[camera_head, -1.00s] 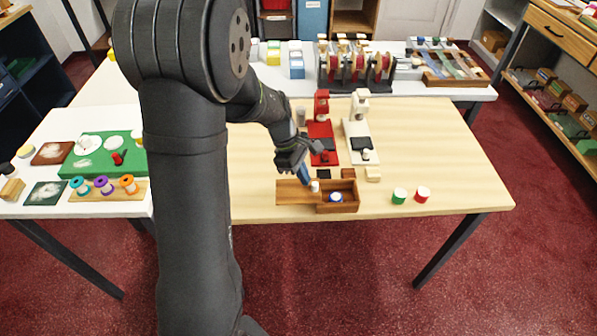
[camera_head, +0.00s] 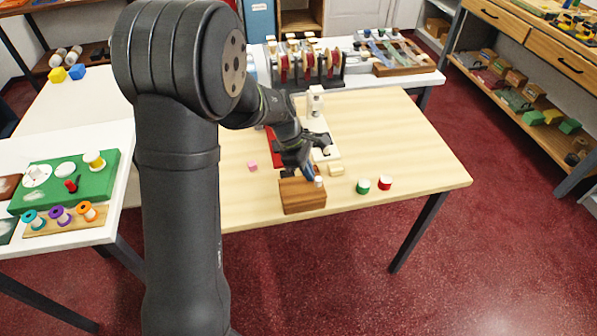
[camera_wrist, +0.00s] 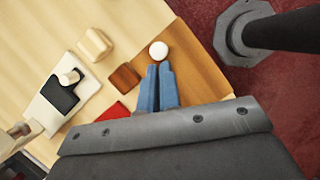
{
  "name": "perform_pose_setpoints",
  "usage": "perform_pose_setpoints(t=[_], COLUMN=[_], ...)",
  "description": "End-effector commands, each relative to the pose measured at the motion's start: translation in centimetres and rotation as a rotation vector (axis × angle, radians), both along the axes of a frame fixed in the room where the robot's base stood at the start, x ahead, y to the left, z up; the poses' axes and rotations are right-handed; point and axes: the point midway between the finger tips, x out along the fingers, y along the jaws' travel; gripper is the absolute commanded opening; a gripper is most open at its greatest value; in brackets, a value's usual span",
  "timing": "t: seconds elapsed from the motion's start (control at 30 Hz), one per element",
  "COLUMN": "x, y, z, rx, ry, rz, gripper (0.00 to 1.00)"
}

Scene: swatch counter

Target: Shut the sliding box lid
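The wooden box (camera_head: 303,205) sits near the front edge of the wood-topped table. Its brown lid (camera_head: 292,188) lies over the top, with no opening and no overhang to the left visible. A white knob (camera_head: 319,181) stands near the lid's right end. The lid (camera_wrist: 205,75) and knob (camera_wrist: 158,50) also show in the wrist view. My gripper (camera_head: 315,171) is low over the lid at the knob. In the wrist view its blue fingers (camera_wrist: 158,68) are together, their tips right beside the knob, not around it. Whether they touch it is unclear.
A beige block (camera_head: 336,170), green spool (camera_head: 363,187) and red spool (camera_head: 385,183) stand right of the box. A pink cube (camera_head: 252,166) lies behind left. A white stand (camera_head: 316,105) is behind. The table's right front is clear.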

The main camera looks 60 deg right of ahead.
Motion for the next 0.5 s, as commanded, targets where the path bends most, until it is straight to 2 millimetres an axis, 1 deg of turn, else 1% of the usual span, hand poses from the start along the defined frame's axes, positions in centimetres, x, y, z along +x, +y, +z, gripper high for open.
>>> perform_pose_setpoints(t=[0.03, 0.3, 0.37, 0.47, 0.5], x=[-0.4, -0.4, 0.0, 1.4, 2.1], y=[-0.2, -0.2, -0.1, 0.4, 0.6], z=[0.1, 0.1, 0.1, 0.1, 0.1], rx=[-0.002, -0.003, -0.003, -0.003, -0.002], ry=[0.006, 0.008, 0.008, 0.007, 0.006], rz=[-0.001, -0.002, -0.001, 0.001, 0.003], gripper=[0.0, 0.0, 0.0, 0.0, 0.0])
